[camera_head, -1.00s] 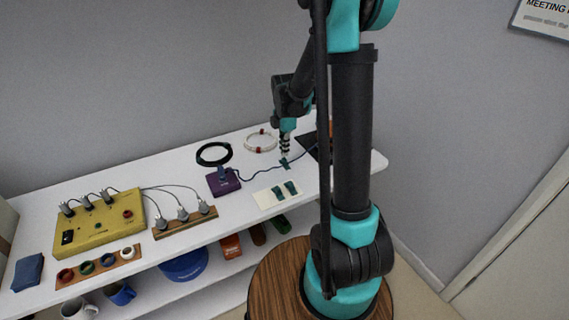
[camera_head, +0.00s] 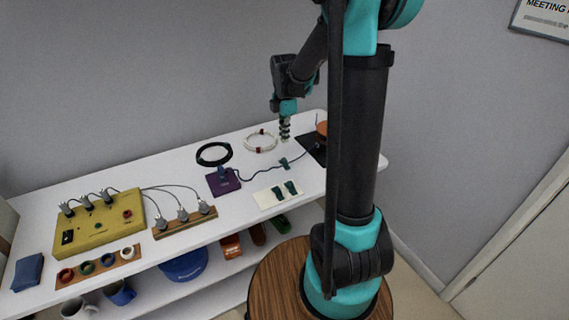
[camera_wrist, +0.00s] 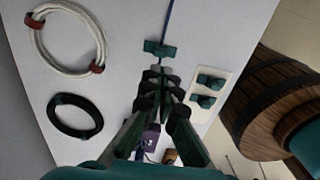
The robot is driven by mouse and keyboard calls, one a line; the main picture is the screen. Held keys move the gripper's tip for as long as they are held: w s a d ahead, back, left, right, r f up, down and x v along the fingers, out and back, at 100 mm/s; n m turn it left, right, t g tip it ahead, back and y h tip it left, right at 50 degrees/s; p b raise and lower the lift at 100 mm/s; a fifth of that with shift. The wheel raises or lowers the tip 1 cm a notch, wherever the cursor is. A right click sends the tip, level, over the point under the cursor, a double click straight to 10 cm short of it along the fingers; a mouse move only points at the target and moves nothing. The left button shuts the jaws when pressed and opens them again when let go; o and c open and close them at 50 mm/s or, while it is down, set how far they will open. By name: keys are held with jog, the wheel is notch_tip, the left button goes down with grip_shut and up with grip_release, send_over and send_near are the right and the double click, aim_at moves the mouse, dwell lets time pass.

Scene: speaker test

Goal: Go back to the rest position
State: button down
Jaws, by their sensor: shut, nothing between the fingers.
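My gripper (camera_head: 285,139) is shut and empty, pointing down above the back right part of the white table (camera_head: 150,176). In the wrist view its closed fingers (camera_wrist: 161,76) reach toward a teal clip (camera_wrist: 160,49) lying on the table by a dark blue cable. In the head view that clip (camera_head: 284,163) sits below the fingertips, with a visible gap between them.
A black cable coil (camera_head: 214,162) and a white coil (camera_head: 261,149) lie behind a purple box (camera_head: 222,187). A cream plate (camera_head: 264,199) holds two teal clips. A yellow panel (camera_head: 98,232) stands at left. An orange round thing (camera_head: 321,133) is partly hidden behind my arm.

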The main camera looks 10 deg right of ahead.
dwell(0.3)
jog(key=s+d+f+m+t, duration=0.2)
jog(key=s+m, duration=0.8)
jog(key=s, duration=0.1)
jog(key=s+d+f+m+t, duration=0.2)
jog(key=s+m, duration=0.9)
jog(key=shift+f+m, duration=0.3)
jog(key=shift+f, duration=0.1)
